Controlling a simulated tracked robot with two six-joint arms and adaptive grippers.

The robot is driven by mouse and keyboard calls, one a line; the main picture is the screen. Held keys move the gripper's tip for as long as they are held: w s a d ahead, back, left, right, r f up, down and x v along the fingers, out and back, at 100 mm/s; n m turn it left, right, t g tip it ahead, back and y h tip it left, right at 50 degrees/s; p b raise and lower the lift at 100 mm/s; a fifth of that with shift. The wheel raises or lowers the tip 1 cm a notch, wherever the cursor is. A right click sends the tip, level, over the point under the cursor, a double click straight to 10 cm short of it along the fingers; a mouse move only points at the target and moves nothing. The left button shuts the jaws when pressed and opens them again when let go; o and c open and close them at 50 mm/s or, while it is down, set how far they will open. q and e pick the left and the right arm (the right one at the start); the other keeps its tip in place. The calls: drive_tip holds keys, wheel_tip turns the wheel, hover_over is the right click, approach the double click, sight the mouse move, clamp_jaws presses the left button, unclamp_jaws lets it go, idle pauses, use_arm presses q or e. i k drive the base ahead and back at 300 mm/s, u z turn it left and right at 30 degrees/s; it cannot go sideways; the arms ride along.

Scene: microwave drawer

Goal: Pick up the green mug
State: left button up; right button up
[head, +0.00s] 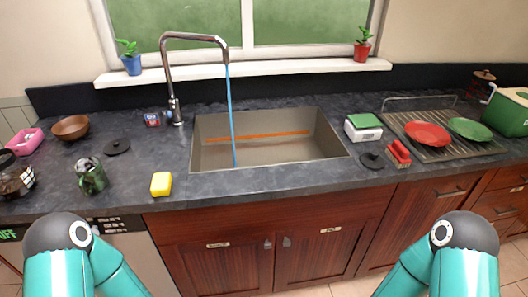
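A dark green mug-like vessel (93,181) stands upright on the left part of the dark countertop (135,196), close to the front edge. Something greyish shows at its top, too small to make out. It is the only green mug-like thing in view. My two teal arms show at the bottom left and bottom right, below the counter edge. Neither of my grippers is in view, and nothing touches the vessel.
Water runs from the faucet (175,105) into the sink (212,157). Dishes lie on the drying rack (455,153) at right.

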sight(91, 174)
drive_tip(key=u, duration=0.55)
drive_tip(key=k, duration=1.3)
drive_tip(key=u, duration=0.95)
drive_tip(key=i, duration=0.65)
drive_tip(key=u, duration=0.6)
drive_tip(key=i, duration=0.85)
drive_tip(key=z, duration=0.6)
drive_tip(key=i, duration=0.75)
drive_tip(key=z, duration=0.6)
drive_tip(key=k, duration=0.75)
